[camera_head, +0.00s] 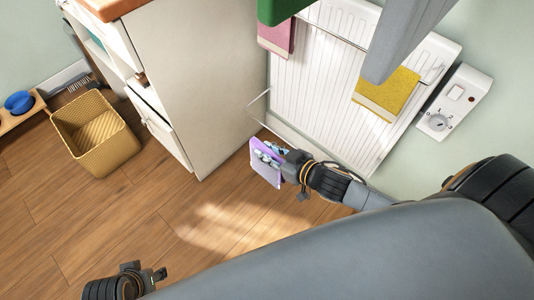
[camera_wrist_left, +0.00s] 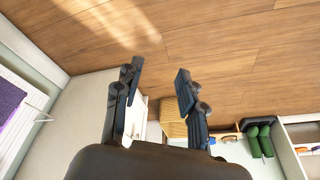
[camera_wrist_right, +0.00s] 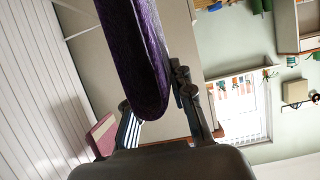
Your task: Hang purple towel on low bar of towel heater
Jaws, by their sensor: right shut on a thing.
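My right gripper (camera_head: 279,160) is shut on the purple towel (camera_head: 266,170), low in front of the white ribbed towel heater (camera_head: 318,75). In the right wrist view the towel (camera_wrist_right: 140,60) is folded between the fingers (camera_wrist_right: 155,108). A thin low bar (camera_head: 258,99) sticks out from the heater's lower left and runs behind the towel and gripper. I cannot tell whether the towel touches it. The towel (camera_wrist_left: 10,103) also shows at the left wrist view's edge. My left gripper (camera_head: 143,275) is open and empty (camera_wrist_left: 158,85), low over the floor.
A pink towel (camera_head: 277,38) and a yellow towel (camera_head: 388,92) hang on the heater, with a green thing (camera_head: 283,8) above. A control box (camera_head: 454,102) is right. A white cabinet (camera_head: 205,75) stands close left. A basket (camera_head: 92,130) is farther left. The middle floor is clear.

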